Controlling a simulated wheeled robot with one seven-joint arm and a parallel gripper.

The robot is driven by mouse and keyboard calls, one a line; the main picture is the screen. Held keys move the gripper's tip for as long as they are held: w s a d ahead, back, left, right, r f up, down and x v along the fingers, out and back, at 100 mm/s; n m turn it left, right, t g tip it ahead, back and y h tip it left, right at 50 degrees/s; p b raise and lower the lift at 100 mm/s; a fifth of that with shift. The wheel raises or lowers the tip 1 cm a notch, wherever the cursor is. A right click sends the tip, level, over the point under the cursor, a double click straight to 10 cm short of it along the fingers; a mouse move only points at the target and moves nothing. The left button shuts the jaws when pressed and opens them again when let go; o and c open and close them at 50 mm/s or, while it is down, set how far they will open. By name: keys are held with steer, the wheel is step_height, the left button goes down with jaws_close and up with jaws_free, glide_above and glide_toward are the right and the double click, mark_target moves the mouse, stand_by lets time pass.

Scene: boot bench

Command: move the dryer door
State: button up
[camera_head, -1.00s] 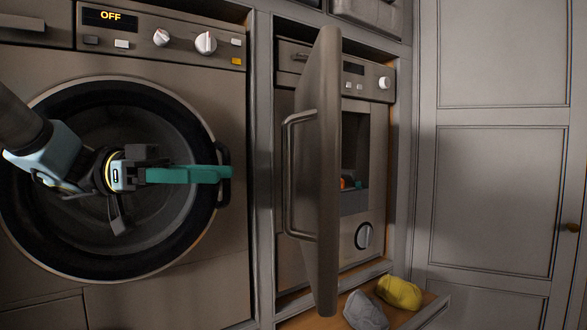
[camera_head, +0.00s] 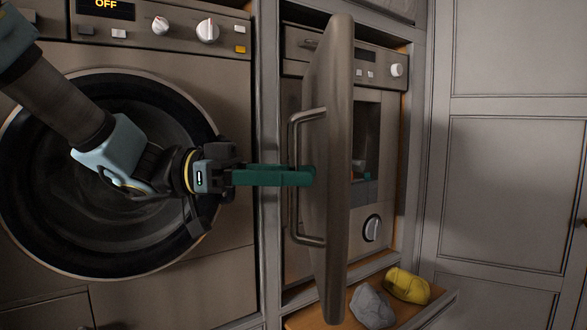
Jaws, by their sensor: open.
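The dryer door, a grey-brown slab (camera_head: 338,110), stands swung out from the right-hand appliance (camera_head: 372,118) and shows nearly edge-on. Its bar handle (camera_head: 293,140) is on the left face. My gripper (camera_head: 308,176) reaches in from the left with green fingers, level with the middle of the handle. The fingers cross the handle in the picture, with their tips close to the door's left face. Whether they touch the handle or door I cannot tell. The jaws are open; their gap is hard to see from this side.
A front-loading machine (camera_head: 240,110) with a round dark door and an OFF display stands left, behind my arm. Below the dryer, an open wooden drawer (camera_head: 320,317) holds a grey lump (camera_head: 372,307) and a yellow one (camera_head: 406,286). Panelled cupboard doors (camera_head: 500,180) stand right.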

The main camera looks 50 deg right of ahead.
steer(key=shift+s, duration=0.15)
steer(key=shift+c, duration=0.3)
jaws_close()
stand_by(1.1)
